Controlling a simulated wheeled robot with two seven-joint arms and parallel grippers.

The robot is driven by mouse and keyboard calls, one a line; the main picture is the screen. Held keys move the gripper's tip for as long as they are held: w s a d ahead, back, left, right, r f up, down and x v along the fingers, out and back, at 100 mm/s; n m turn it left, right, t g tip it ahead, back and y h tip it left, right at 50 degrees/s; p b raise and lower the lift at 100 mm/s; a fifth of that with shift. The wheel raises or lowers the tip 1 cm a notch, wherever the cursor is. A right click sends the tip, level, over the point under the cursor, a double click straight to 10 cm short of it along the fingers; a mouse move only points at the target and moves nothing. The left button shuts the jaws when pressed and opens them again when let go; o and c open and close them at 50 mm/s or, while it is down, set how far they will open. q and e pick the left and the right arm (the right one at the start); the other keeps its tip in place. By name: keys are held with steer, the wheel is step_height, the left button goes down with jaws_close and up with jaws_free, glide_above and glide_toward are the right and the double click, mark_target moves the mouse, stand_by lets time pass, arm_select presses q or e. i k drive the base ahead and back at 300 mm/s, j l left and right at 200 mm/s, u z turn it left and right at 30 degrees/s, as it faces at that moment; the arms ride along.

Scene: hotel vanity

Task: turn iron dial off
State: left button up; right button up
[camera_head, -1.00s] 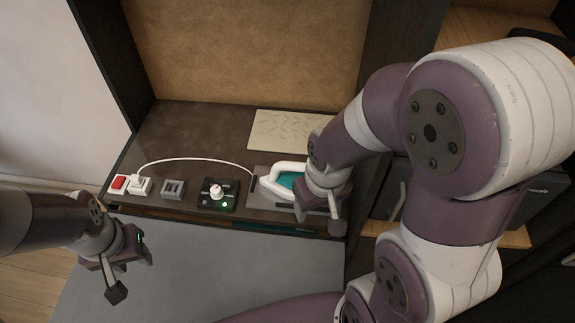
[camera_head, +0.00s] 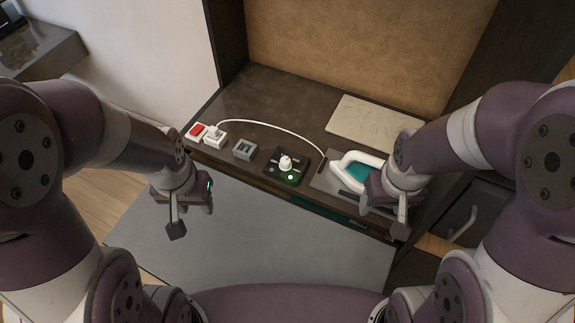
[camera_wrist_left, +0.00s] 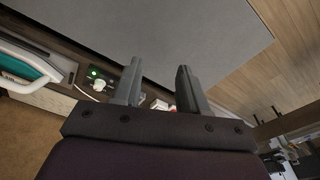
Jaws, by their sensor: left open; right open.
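The iron dial (camera_head: 285,163) is a white knob on a black panel (camera_head: 272,173) near the counter's front edge, with a green light lit beside it. It also shows in the left wrist view (camera_wrist_left: 99,85), with the green light. The white and teal iron (camera_head: 352,172) rests on a grey plate to its right. My left gripper (camera_head: 190,222) is open and empty, in front of the counter and left of the dial. My right gripper (camera_head: 392,214) is open at the iron's right side and partly covers it; its fingers are not clearly seen.
A red switch (camera_head: 196,131), a white plug (camera_head: 214,137) with a white cord, and a small grey block (camera_head: 244,149) stand left of the dial. A pale board (camera_head: 372,124) lies behind the iron.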

mark_target(285, 164)
steer(key=i+j+z, duration=0.1)
steer(key=z, duration=0.35)
steer(key=j+z, duration=0.2)
steer(key=z, duration=0.25)
steer(key=i+j+z, duration=0.1)
steer(key=z, duration=0.3)
steer(key=j, duration=0.1)
